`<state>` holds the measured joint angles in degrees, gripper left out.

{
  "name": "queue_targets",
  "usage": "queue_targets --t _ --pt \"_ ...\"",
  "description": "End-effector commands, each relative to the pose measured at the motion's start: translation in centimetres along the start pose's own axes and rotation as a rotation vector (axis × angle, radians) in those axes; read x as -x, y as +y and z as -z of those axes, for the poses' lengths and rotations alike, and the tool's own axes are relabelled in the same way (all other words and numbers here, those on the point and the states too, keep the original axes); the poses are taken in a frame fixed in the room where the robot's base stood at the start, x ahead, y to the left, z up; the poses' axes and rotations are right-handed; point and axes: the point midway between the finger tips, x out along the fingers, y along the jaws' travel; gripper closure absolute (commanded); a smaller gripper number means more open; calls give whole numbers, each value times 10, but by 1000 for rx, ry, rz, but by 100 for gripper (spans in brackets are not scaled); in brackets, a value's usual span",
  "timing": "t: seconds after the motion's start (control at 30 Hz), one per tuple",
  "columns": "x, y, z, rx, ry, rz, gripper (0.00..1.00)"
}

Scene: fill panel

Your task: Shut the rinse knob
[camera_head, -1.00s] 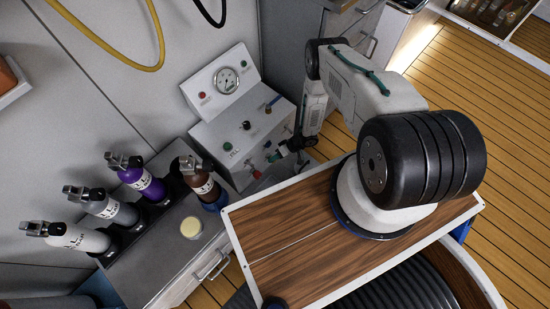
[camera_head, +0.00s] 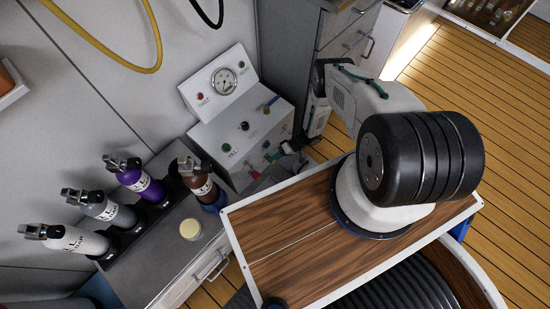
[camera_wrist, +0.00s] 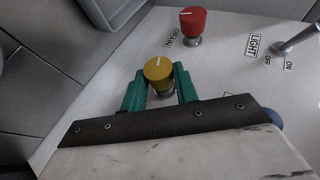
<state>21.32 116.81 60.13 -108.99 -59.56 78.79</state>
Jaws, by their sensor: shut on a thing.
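In the wrist view, a yellow knob (camera_wrist: 158,67) with a white line on its top stands on the white panel (camera_wrist: 115,62). My gripper (camera_wrist: 159,80) has its two teal fingers on either side of it and is shut on it. The knob's label is hidden, so I cannot read whether it says rinse. In the head view, my gripper (camera_head: 282,152) is at the lower right of the panel's front face, and the yellow knob is not clear there.
A red knob (camera_wrist: 193,24) labelled DRAIN and a LIGHT toggle switch (camera_wrist: 296,38) stand nearby on the panel. A gauge (camera_head: 224,80) is on the upper panel. Several bottles, including a brown one (camera_head: 200,187), and a pale round lid (camera_head: 190,229) are to the left.

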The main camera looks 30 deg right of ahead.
Motion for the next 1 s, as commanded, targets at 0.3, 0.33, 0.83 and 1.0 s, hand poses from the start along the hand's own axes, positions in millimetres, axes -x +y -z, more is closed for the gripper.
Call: queue_targets --t 0.3,0.33,0.83,1.0 --pt "0 0 2 1 2 -3 49" --pt "0 0 1 1 2 -2 49" --pt "59 1 3 1 5 -4 49" --pt "76 1 2 1 4 -3 49"
